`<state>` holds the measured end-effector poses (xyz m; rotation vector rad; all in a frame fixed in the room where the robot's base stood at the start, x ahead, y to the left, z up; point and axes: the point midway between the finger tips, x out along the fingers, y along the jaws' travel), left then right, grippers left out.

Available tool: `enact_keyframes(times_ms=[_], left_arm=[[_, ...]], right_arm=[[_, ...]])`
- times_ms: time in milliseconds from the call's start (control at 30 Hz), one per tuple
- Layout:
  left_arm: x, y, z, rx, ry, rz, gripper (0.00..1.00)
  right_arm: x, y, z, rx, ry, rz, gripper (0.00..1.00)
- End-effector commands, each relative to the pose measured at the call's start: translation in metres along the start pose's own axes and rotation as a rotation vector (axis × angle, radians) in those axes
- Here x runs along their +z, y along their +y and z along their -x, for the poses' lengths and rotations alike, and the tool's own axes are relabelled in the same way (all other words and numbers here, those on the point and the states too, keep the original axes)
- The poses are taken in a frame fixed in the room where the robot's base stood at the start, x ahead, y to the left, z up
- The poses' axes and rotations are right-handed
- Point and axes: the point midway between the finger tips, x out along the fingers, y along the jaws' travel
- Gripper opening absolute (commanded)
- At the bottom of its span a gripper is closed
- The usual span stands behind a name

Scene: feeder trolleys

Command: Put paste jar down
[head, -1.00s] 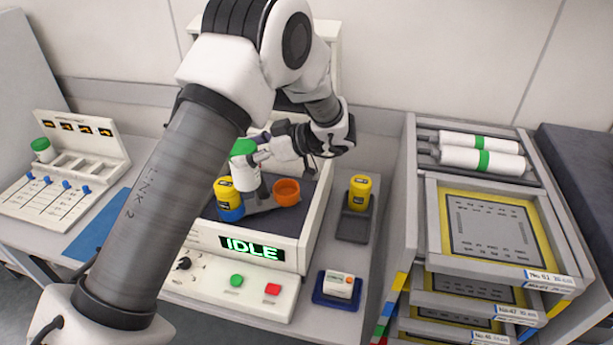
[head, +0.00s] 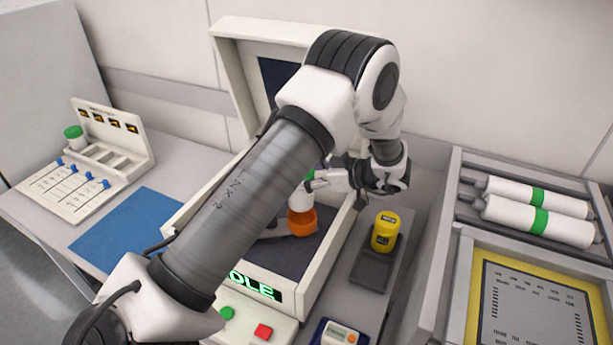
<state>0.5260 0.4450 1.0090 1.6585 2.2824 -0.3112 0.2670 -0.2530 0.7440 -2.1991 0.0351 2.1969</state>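The paste jar (head: 300,198) is white with a green lid, partly covered by my gripper and arm. It is at the orange cup (head: 302,223) inside the open machine (head: 345,235). Its lower end overlaps the cup's rim; I cannot tell whether it is in the cup or just above it. My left gripper (head: 312,183) reaches in from the right side of the machine and appears shut on the jar; its fingertips are small and partly hidden. My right gripper is not in view.
A yellow jar (head: 386,232) stands in a grey tray (head: 370,276) right of the machine. A blue mat (head: 140,230) and a rack with a green-lidded jar (head: 74,138) are left. A shelf with white rolls (head: 537,217) is right.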

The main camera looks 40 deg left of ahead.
Motion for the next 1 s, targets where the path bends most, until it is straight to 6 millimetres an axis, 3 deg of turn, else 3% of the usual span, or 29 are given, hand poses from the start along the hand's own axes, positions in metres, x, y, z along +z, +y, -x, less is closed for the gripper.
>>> enact_keyframes(times_ms=[400,767,800,867,1000], left_arm=[[0.063,0.000,-0.025,0.000,0.001,-0.001,0.00],[0.072,0.000,-0.028,0.000,0.000,0.001,0.00],[0.073,0.000,-0.028,0.000,-0.001,0.000,0.73],[0.072,0.000,-0.028,0.000,-0.001,0.000,0.94],[0.072,0.000,-0.028,0.000,-0.001,0.000,0.94]], right_arm=[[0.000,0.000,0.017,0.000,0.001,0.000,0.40],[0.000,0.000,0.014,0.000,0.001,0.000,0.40],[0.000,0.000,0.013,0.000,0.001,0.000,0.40],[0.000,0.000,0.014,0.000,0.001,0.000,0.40],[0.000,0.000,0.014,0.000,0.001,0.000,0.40]])
